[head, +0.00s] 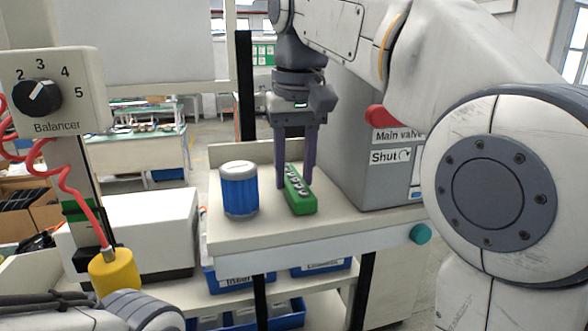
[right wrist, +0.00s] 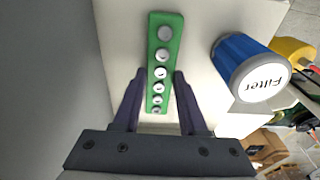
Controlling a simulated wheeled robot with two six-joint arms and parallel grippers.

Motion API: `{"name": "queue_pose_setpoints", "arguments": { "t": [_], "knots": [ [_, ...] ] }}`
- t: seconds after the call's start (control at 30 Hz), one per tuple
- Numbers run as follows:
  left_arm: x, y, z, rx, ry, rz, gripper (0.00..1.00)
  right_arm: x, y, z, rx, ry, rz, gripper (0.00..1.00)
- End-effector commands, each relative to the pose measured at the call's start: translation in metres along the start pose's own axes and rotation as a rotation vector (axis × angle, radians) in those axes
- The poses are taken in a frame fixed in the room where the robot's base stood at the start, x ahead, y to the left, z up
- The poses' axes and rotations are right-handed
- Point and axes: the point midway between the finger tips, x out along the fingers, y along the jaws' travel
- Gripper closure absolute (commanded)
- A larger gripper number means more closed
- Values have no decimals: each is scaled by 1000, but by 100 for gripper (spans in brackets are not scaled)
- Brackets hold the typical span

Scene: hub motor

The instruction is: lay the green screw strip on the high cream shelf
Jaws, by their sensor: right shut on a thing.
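The green screw strip (head: 301,200) carries a row of several silver screws. It is on or just above the high cream shelf (head: 330,227); I cannot tell whether it touches. My right gripper (head: 294,184) points down over the shelf with its purple fingers on both sides of the strip, shut on it. In the right wrist view the strip (right wrist: 158,62) runs lengthwise between the fingertips (right wrist: 157,75), extending beyond them. My left gripper is out of view.
A blue filter can (head: 240,192) stands on the shelf left of the strip, also seen in the right wrist view (right wrist: 243,63). A grey valve cabinet (head: 375,150) is close on the right. A Balancer panel (head: 50,90) with a yellow-ended red hose is at left.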

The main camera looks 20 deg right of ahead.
Motion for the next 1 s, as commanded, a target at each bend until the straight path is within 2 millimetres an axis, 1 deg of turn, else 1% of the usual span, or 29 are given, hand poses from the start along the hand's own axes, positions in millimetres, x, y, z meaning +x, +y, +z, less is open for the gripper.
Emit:
{"name": "queue_pose_setpoints", "arguments": {
  "t": [0.2,0.23,0.27,0.3,0.33,0.63,0.73,0.87,1.0],
  "knots": [
    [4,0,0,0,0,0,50,5,0,1,0,1,0,100],
    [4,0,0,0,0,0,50,5,0,1,0,1,0,55],
    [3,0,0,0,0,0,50,4,0,1,0,1,0,43],
    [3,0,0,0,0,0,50,4,0,1,0,1,0,28],
    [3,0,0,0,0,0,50,4,0,1,0,0,0,24],
    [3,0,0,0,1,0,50,4,0,0,0,0,0,24],
    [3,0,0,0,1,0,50,-1,0,0,0,0,0,24],
    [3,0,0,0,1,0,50,-16,0,-1,0,3,0,24],
    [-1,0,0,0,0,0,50,-39,0,-1,0,2,0,24]
  ]
}}
